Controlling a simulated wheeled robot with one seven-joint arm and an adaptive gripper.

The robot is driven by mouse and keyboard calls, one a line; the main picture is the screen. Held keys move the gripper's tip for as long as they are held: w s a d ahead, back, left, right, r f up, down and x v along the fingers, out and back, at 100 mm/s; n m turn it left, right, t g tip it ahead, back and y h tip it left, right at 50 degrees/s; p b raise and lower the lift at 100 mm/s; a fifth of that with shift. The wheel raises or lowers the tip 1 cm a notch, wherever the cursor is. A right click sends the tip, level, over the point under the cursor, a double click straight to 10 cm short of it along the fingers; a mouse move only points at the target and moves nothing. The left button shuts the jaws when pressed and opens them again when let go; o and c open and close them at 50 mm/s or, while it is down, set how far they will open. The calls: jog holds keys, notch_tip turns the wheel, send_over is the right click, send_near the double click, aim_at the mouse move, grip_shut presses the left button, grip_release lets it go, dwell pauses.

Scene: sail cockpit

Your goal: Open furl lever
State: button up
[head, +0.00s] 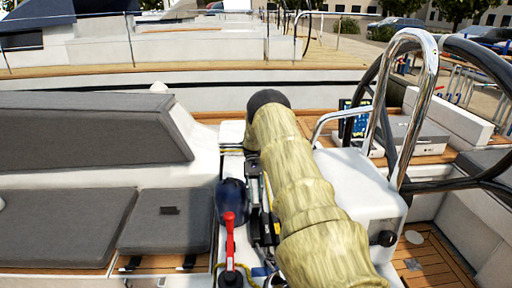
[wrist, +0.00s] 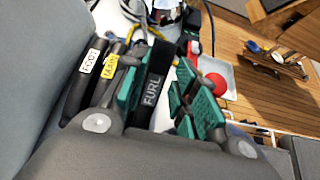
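The furl lever (wrist: 151,88) is a black handle with white FURL lettering in the middle of the wrist view. My gripper (wrist: 158,95) has green pads, one on each side of this lever. The fingers look parted, with a narrow gap showing on the lever's right. I cannot tell whether the left pad touches it. The lever's lower end is hidden behind my gripper's body. In the head view, black lever hardware (head: 264,229) shows beside my beige-sleeved arm, which hides much of that area. My gripper cannot be made out there.
Two black levers, one with a white label (wrist: 90,61) and one with a yellow label (wrist: 110,66), stand close on the left. A red-handled winch (head: 230,222) is left of my arm. A chrome rail (head: 425,100) and steering wheel are at right.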

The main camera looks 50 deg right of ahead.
jog(key=shift+v, duration=2.35)
jog(key=shift+d+f, duration=0.15)
jog(key=shift+c, duration=0.2)
